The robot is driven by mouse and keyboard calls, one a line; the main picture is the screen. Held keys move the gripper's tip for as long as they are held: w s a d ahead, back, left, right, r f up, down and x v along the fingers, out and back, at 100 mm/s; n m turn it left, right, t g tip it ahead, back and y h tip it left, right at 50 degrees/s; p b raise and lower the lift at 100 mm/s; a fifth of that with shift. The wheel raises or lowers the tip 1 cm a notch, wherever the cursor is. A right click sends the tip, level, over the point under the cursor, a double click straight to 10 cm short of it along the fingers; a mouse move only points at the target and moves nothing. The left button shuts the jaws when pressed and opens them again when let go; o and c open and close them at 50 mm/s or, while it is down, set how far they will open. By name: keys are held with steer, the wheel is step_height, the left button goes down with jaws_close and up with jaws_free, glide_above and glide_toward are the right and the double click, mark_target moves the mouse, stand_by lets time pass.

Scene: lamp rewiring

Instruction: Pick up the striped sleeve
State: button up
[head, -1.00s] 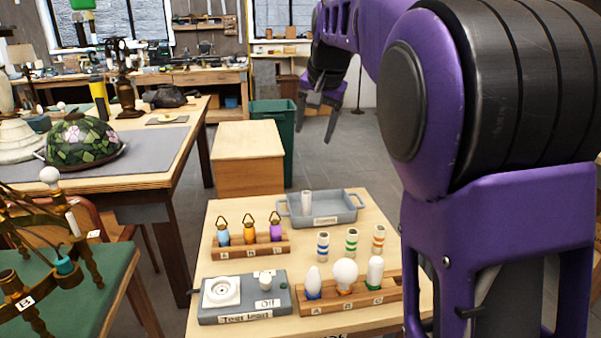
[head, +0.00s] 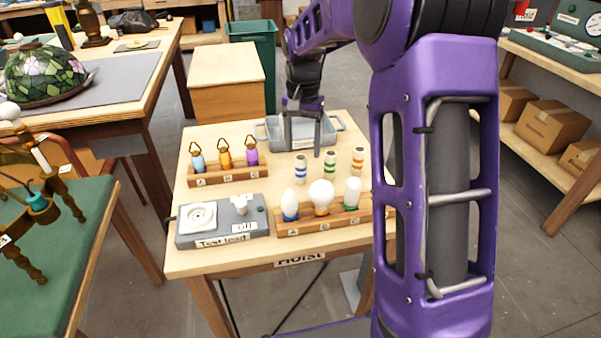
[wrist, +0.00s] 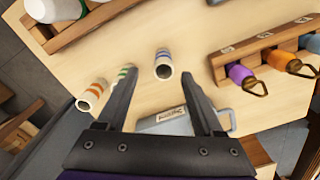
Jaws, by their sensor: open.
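Three white sleeves stand upright on the small table: one with blue stripes (head: 300,168), one with green stripes (head: 330,164) and one with orange stripes (head: 358,160). My gripper (head: 303,151) is open and empty, pointing down near the grey tray, behind the blue-striped sleeve in the head view. In the wrist view, the blue-striped sleeve (wrist: 163,66) shows just beyond and between the fingertips (wrist: 163,76). There the green-striped sleeve (wrist: 121,80) is partly behind the left finger, and the orange-striped sleeve (wrist: 92,94) is further left.
A grey tray (head: 272,133) stands at the table's back. A wooden rack (head: 229,177) holds several coloured pieces with loops. A bulb rack (head: 322,223) and a grey test box (head: 222,235) stand in front.

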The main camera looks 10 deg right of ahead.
mark_target(300, 167)
steer(key=f, duration=0.3)
steer(key=f+b, duration=0.1)
steer(key=f, duration=0.3)
steer(key=shift+w+a+f, duration=0.15)
steer(key=shift+w+a, duration=0.05)
jaws_close()
